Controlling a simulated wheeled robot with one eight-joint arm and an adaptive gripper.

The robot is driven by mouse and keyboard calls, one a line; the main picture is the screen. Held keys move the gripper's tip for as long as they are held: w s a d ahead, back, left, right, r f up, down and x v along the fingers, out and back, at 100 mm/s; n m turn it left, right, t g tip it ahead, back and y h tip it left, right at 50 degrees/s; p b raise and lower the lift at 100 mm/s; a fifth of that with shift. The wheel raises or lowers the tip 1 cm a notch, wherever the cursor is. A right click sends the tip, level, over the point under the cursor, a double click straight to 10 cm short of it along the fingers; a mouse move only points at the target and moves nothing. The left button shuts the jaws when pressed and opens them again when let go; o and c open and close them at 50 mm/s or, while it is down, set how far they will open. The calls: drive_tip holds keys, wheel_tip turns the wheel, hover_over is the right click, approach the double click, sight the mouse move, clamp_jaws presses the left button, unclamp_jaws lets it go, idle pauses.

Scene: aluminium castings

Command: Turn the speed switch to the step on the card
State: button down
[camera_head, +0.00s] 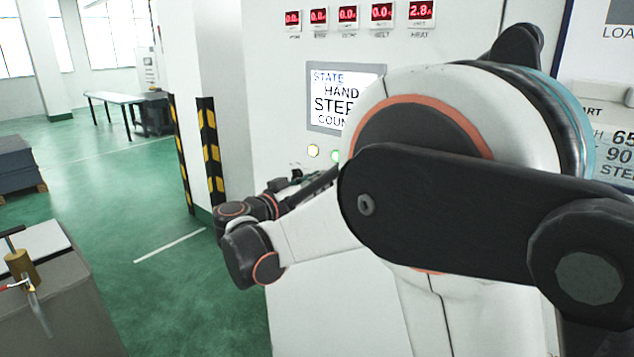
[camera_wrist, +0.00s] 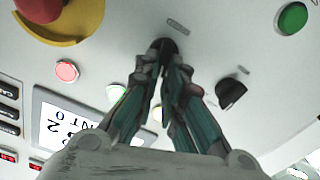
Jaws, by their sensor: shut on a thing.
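My gripper (camera_wrist: 163,58) has its fingers closed around a black rotary knob (camera_wrist: 166,45) on the pale panel in the wrist view. The fingers cover much of the knob, so its pointer is hidden. A small label plate beside it is too blurred to read. In the head view my gripper (camera_head: 297,178) is at the cabinet front, largely hidden by my arm. A card (camera_head: 612,150) with printed lines, including "65", "90" and part of "STEP", is at the right edge, partly behind my arm.
A second black knob (camera_wrist: 231,93) is close right of my fingers. A green button (camera_wrist: 292,18), pink button (camera_wrist: 66,71) and red stop button with yellow ring (camera_wrist: 75,27) stand out from the panel. Red displays (camera_head: 347,15) line the cabinet top.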

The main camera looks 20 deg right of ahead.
drive_tip(key=n, duration=0.5)
drive_tip(key=shift+w+a+f+p, duration=0.25)
drive_tip(key=shift+w+p, duration=0.05)
drive_tip(key=shift+p, duration=0.1)
drive_tip(key=shift+n, duration=0.4)
drive_tip(key=c, duration=1.7)
unclamp_jaws()
drive_tip(key=v, duration=1.2)
